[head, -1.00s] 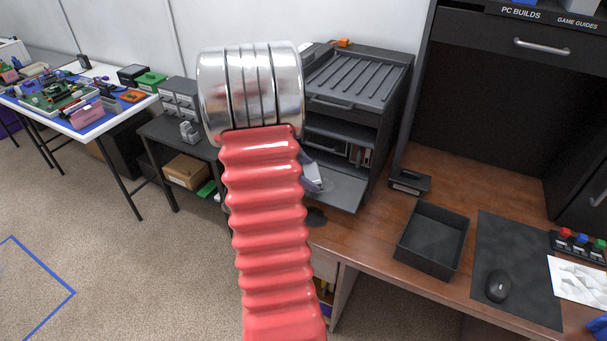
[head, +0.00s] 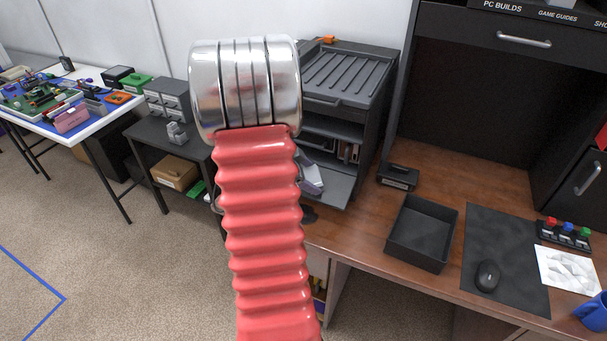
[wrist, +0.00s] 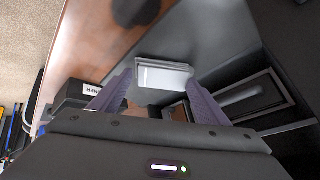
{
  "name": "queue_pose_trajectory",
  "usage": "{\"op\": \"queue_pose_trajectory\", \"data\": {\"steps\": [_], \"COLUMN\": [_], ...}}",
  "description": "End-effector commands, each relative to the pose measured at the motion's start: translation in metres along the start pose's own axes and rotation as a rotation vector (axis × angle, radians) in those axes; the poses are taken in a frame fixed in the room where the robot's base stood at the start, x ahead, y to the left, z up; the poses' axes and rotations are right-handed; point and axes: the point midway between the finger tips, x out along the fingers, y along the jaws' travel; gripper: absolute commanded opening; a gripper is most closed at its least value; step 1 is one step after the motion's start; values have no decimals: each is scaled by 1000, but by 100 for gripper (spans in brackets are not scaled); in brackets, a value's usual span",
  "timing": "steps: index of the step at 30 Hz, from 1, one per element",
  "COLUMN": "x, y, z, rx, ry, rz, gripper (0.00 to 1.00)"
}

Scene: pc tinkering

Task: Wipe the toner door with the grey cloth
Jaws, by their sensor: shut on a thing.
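The toner door (head: 338,188) is the dark grey panel folded down at the front of the black printer (head: 350,75). It also shows in the wrist view as a broad grey surface (wrist: 215,35). My gripper (wrist: 160,78) is shut on the grey cloth (wrist: 163,74), a small pale folded piece between its two purple fingers. In the head view the cloth (head: 312,180) shows at the left part of the door, just right of my red arm. My arm hides most of the gripper there. I cannot tell whether the cloth touches the door.
A black box with a white label (head: 398,177) sits on the wooden desk right of the printer. An empty black tray (head: 422,233) and a mat with a mouse (head: 487,276) lie farther right. A dark shelf (head: 165,133) stands to the left.

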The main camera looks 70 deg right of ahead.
Motion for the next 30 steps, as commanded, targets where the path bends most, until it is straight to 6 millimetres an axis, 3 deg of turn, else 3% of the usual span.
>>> {"op": "queue_pose_trajectory", "data": {"steps": [14,30], "x": [2,15], "y": [4,23], "z": [-5,-28], "rx": [2,2], "ry": [0,0], "rz": [1,1], "gripper": [37,37]}}
